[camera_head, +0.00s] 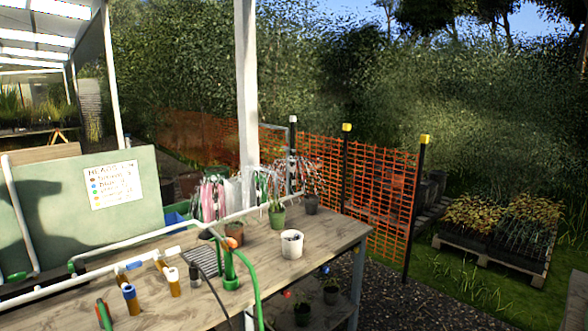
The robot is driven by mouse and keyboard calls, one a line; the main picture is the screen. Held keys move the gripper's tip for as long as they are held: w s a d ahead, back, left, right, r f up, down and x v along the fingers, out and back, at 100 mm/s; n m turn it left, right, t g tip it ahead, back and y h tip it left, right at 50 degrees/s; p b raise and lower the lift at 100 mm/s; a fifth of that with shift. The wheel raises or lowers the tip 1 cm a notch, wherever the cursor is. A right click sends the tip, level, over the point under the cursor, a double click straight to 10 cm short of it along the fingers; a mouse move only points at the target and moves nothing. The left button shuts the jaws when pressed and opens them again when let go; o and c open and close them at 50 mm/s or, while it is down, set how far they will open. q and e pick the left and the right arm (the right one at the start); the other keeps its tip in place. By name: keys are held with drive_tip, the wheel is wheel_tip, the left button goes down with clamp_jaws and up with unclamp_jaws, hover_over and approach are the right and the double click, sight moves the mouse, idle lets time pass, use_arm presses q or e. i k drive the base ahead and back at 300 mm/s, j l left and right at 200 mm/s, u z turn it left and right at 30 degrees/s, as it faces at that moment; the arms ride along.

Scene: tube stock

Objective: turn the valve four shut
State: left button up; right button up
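A white pipe (110,277) runs along the bench top, with several coloured fittings on and near it. One has a blue part (134,265), one is amber and white (173,282), and one is blue and amber (130,299). A green upright fitting with an orange top (230,265) stands to their right. A green and red piece (103,313) is at the lower left. I cannot tell which of these is valve four, nor whether any valve is open or shut. Neither gripper is in view.
The wooden bench (330,233) carries a white pot (291,244) and small plant pots. A green board (60,213) with a printed notice (112,185) stands behind. A white post (247,100) rises behind the bench. Orange mesh fence (380,190) stands beyond.

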sight(71, 270)
drive_tip(key=i+j+u, duration=0.15)
drive_tip(key=u, duration=0.3)
drive_tip(key=i+u, duration=0.3)
drive_tip(key=u, duration=0.2)
drive_tip(key=i+u, duration=0.25)
drive_tip(key=u, duration=0.2)
drive_tip(key=i+l+z, duration=0.15)
drive_tip(key=l, duration=0.25)
drive_tip(key=l+z, duration=0.15)
drive_tip(key=l, duration=0.25)
drive_tip(key=i+l+z, duration=0.15)
drive_tip(key=l, duration=0.25)
